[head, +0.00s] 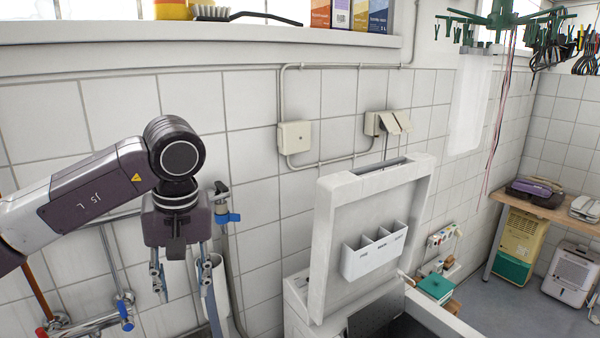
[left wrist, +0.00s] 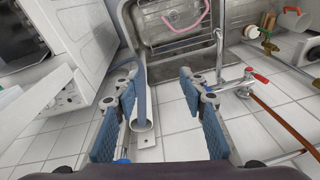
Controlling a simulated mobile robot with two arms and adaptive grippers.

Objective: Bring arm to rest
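My left gripper (head: 183,280) hangs from the left arm in front of the tiled wall, its fingers pointing down. Its two fingers are spread apart with nothing held between them. In the left wrist view the gripper (left wrist: 160,92) also shows open, with its blue-grey pads well apart. A white pipe (left wrist: 142,128) with a grey hose in it appears between the fingers in that view, beyond them. In the head view this pipe (head: 217,290) stands just right of the fingers; I cannot tell the gap. My right gripper is not in view.
A washing machine with its lid (head: 322,245) raised stands right of the gripper. A blue-handled tap (head: 125,314) and a blue valve (head: 228,217) are on the wall nearby. A metal sink (left wrist: 180,30) shows in the wrist view. A windowsill (head: 250,31) runs above.

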